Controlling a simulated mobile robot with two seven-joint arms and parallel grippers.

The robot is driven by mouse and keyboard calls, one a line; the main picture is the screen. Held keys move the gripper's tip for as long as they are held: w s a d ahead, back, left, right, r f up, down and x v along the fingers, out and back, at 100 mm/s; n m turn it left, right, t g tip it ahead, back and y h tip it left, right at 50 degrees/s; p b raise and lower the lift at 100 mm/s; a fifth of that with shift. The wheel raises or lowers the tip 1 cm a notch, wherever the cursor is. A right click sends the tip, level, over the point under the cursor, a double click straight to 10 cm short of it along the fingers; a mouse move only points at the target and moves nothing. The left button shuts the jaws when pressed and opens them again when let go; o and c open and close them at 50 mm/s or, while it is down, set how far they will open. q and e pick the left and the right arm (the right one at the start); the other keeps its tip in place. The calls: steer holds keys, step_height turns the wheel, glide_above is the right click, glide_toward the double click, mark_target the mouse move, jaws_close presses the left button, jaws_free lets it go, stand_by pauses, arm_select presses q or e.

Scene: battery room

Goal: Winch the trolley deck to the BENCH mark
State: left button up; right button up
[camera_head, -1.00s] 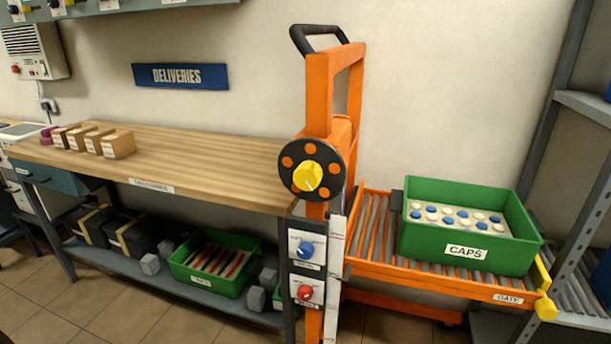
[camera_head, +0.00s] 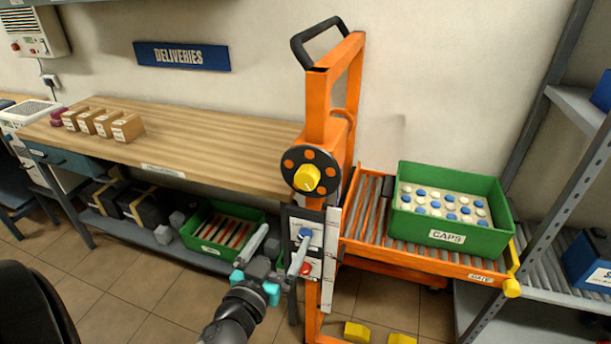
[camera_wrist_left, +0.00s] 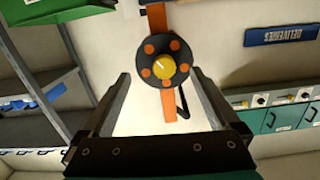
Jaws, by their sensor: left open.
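The orange trolley (camera_head: 320,100) stands upright at the end of the wooden bench. Its black winch disc (camera_head: 310,169) has orange dots and a yellow knob (camera_head: 307,178) at its centre. The roller deck (camera_head: 420,257) sits below the bench top and carries a green CAPS crate (camera_head: 450,238). My left gripper (camera_head: 275,252) is open and empty, below the disc and in front of the panel with the blue knob. In the left wrist view the disc (camera_wrist_left: 162,62) and yellow knob (camera_wrist_left: 163,68) appear ahead, between and beyond the open fingers (camera_wrist_left: 163,95). My right gripper is not in view.
The bench (camera_head: 200,150) holds several small boxes at its left end. A green crate (camera_head: 215,250) and dark boxes lie on its lower shelf. A grey rack (camera_head: 560,160) stands at the right. A yellow gate (camera_head: 512,287) closes the deck's right end. Yellow blocks lie on the floor.

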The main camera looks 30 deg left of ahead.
mark_target(305, 182)
arm_select(q)
steer(key=shift+t+y, duration=0.3)
steer(key=r+x, duration=0.1)
steer(key=x, duration=0.4)
steer(key=r+p+x, duration=0.1)
steer(key=x, duration=0.4)
steer(key=r+p+x, duration=0.1)
steer(key=x, duration=0.4)
steer(key=shift+r, duration=0.3)
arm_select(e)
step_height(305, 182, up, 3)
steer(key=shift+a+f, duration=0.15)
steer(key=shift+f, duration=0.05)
arm_select(q)
steer(key=c, duration=1.4)
steer(key=shift+m, duration=0.3)
